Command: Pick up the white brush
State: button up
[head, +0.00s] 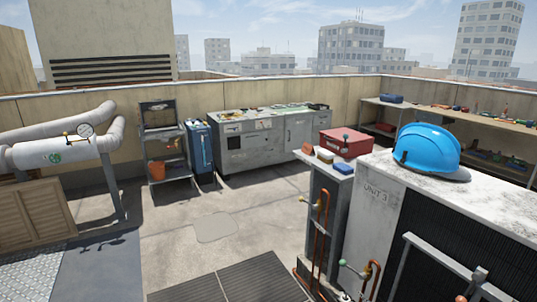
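I cannot make out a white brush in the head view. Small items lie on the long grey workbench (262,143) by the back wall and on the wooden shelf (480,119) at the right. They are too small to tell apart with certainty. My gripper is not in view.
A blue hard hat (428,150) sits on the condenser marked UNIT 3 (378,200) at the right front. A red box (345,143) and small blocks stand beside it. Pipes (65,152) run at the left. A rack (162,140) holds an orange bucket (157,171). The middle floor is clear.

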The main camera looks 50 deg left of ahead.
aim_at(326, 156)
jog(key=u, duration=1.05)
